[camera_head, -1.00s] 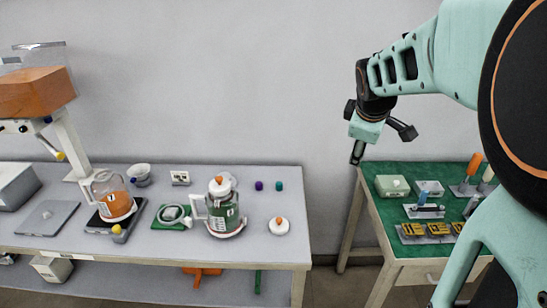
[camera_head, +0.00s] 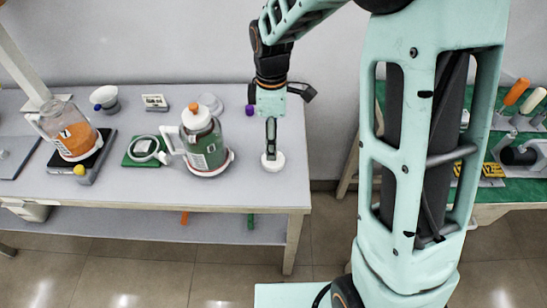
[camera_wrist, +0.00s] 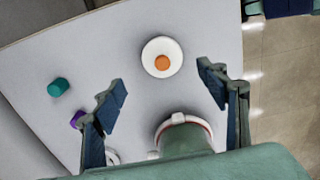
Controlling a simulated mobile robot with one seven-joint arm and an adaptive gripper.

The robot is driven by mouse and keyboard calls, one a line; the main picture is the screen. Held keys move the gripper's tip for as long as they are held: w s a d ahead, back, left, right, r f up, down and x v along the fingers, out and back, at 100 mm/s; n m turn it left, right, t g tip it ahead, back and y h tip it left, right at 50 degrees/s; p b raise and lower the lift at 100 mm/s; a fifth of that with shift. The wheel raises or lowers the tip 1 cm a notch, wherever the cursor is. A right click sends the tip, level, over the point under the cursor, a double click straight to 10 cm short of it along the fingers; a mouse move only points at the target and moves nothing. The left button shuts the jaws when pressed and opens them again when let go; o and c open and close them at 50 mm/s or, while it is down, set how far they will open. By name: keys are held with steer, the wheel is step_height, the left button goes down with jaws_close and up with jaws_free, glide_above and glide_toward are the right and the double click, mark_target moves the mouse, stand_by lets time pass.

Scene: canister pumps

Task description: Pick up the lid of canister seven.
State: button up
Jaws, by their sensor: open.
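A loose white lid (camera_head: 273,164) with an orange knob lies on the grey table near its right end; it also shows in the wrist view (camera_wrist: 150,50). My gripper (camera_head: 271,150) points down just above this lid in the head view, and its fingers overlap the lid. In the wrist view my gripper (camera_wrist: 165,88) is open and empty, the lid ahead of and between its fingertips. Contact cannot be told. A canister with orange contents (camera_head: 76,139) has a label that looks like a seven and shows no lid. A canister with green contents (camera_head: 208,155) wears a white lid with an orange knob.
The green canister stands left of my gripper. A purple cap (camera_wrist: 77,120) and a teal cap (camera_wrist: 58,87) lie farther back. A white funnel-like bowl (camera_head: 105,98) stands at the back left. The table's right edge is close to the lid.

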steer(key=f, duration=0.6)
steer(key=shift+s+d+f, duration=0.15)
steer(key=shift+s+f, duration=0.1)
steer(key=shift+f, duration=0.05)
steer(key=c, duration=1)
